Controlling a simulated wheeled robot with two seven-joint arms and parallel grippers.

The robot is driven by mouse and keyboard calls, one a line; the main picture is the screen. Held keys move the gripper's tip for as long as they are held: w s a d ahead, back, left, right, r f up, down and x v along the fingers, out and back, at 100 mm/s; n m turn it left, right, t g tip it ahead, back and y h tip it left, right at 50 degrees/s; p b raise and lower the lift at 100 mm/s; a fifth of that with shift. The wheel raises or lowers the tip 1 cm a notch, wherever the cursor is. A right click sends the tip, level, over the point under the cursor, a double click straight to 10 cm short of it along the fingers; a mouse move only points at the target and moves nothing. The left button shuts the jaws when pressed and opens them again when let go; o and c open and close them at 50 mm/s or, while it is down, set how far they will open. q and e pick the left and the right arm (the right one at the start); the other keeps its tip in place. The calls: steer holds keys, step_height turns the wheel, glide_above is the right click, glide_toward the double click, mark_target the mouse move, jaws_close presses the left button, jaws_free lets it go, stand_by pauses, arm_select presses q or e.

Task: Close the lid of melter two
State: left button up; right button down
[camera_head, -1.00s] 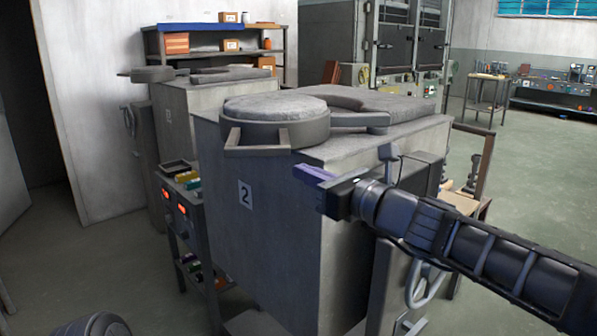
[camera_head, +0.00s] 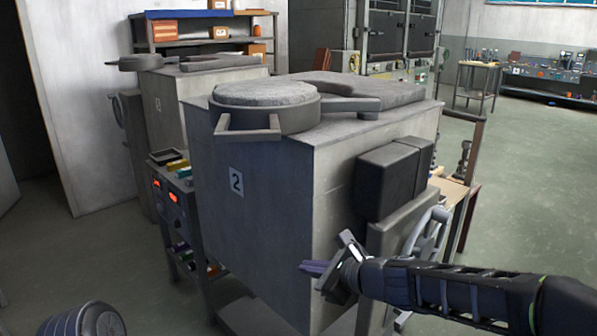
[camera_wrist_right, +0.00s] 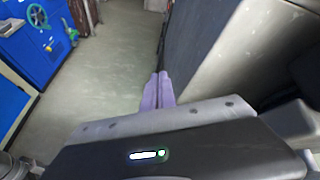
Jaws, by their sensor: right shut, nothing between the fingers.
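Melter two (camera_head: 265,210) is the grey box marked 2 in the middle of the head view. Its round lid (camera_head: 264,92), grey and rough on top, sits at the near left part of the melter's top, with an angular handle (camera_head: 247,130) jutting past the front edge. The lid is swung to the side of the curved collar behind it; the opening itself cannot be seen. My right gripper (camera_head: 316,268), with purple fingers, is shut and empty, low by the melter's right front side, below the lid. The fingers show together in the right wrist view (camera_wrist_right: 159,82). My left gripper is not in view.
A dark box (camera_head: 390,180) and a handwheel (camera_head: 425,232) sit on the melter's right side, close to my right arm. Another melter (camera_head: 160,105) is behind. Open floor lies at the right.

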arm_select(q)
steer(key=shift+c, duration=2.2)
arm_select(e)
steer(key=s+d+f+n+g+h, duration=0.1)
steer(key=s+d+f+n+g, duration=0.3)
steer(key=f, duration=0.6)
steer(key=s+f+n+h, duration=0.25)
steer(key=s+f, duration=0.25)
steer(key=f, duration=0.6)
steer(key=s+d+f+n+g+h, duration=0.1)
steer(key=s+f+n, duration=0.3)
steer(key=f, duration=0.6)
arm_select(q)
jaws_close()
arm_select(e)
steer(key=s+f+n+g, duration=0.2)
steer(key=s+f+n, duration=0.3)
steer(key=s, duration=0.5)
steer(key=s+f+n+g, duration=0.1)
steer(key=s+f+n, duration=0.4)
steer(key=s, duration=0.5)
steer(key=shift+f+g, duration=0.4)
steer(key=shift+f, duration=0.5)
steer(key=shift+s+d+n+y, duration=0.1)
steer(key=shift+n+y, duration=0.15)
